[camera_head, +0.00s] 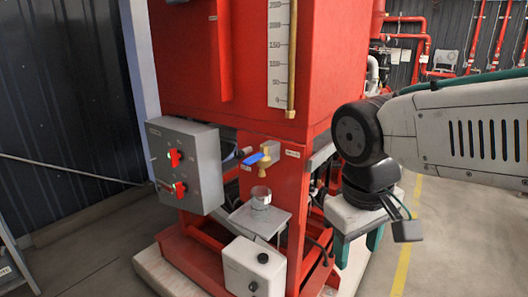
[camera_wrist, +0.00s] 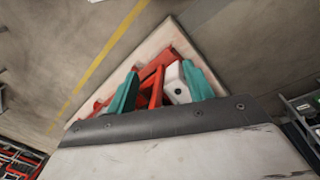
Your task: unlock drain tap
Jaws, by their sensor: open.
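The drain tap (camera_head: 264,163) is a brass valve with a blue lever handle (camera_head: 252,159), on the red frame below the tank in the head view. The lever points left and slightly down. A clear glass jar (camera_head: 261,197) stands on a small grey shelf (camera_head: 245,219) under the tap. My gripper (camera_head: 357,247) hangs to the right of the frame, apart from the tap, with its green fingers pointing down. In the wrist view the fingers (camera_wrist: 160,90) are spread apart with nothing between them. The tap is not seen in the wrist view.
A grey control box (camera_head: 185,163) with red switches sits left of the tap. A white box (camera_head: 254,268) is below the shelf. The red tank (camera_head: 245,60) with a gauge scale (camera_head: 281,55) rises above. Open floor with a yellow line (camera_head: 402,270) lies to the right.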

